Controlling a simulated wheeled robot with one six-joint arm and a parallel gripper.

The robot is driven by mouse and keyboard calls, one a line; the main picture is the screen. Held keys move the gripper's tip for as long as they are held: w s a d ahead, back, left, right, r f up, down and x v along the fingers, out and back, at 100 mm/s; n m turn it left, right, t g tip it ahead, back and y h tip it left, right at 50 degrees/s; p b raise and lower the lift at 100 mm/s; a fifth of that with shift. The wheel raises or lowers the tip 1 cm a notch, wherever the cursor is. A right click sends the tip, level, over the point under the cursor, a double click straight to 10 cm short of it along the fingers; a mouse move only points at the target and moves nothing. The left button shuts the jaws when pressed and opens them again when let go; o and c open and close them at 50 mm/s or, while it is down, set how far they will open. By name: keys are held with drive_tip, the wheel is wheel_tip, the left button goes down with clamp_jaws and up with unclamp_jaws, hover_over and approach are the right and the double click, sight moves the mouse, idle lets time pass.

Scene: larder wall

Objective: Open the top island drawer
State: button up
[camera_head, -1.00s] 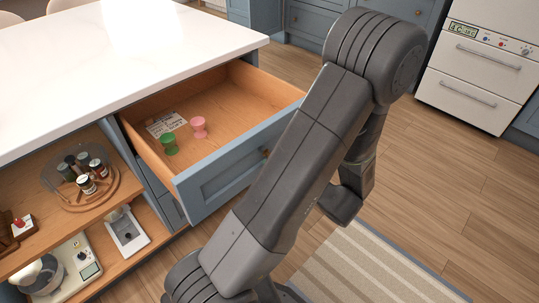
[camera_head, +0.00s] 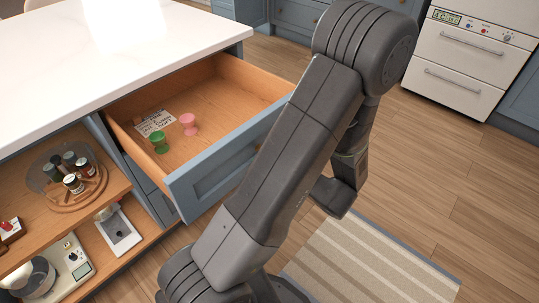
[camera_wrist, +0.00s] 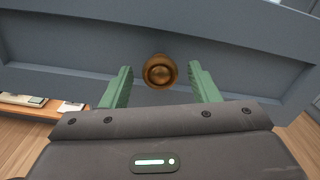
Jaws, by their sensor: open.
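The top island drawer (camera_head: 222,172) stands pulled out from the island in the head view, its blue front well away from the cabinet and its wooden inside showing. A green cup-like piece (camera_head: 159,142), a pink one (camera_head: 188,123) and a written card (camera_head: 154,122) lie in it. In the wrist view, the round brown knob (camera_wrist: 160,71) on the drawer front is between and just beyond the green fingertips of my gripper (camera_wrist: 160,75). The gripper is open, with a gap on each side of the knob. My arm hides the right part of the drawer front in the head view.
The white island top (camera_head: 120,50) lies above the drawer. Open shelves at left hold a round tray of jars (camera_head: 70,185) and a scale (camera_head: 118,235). A striped rug (camera_head: 370,262) lies on the wooden floor, which is clear at right. A white oven (camera_head: 465,60) stands behind.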

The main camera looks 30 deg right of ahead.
drive_tip(key=v, duration=1.4)
drive_tip(key=shift+p, duration=0.45)
drive_tip(key=shift+w, duration=0.15)
drive_tip(key=x, duration=1.3)
drive_tip(key=shift+w+a+b, duration=0.15)
drive_tip(key=shift+w+b, duration=0.2)
drive_tip(key=shift+b, duration=0.1)
drive_tip(key=shift+r, duration=0.15)
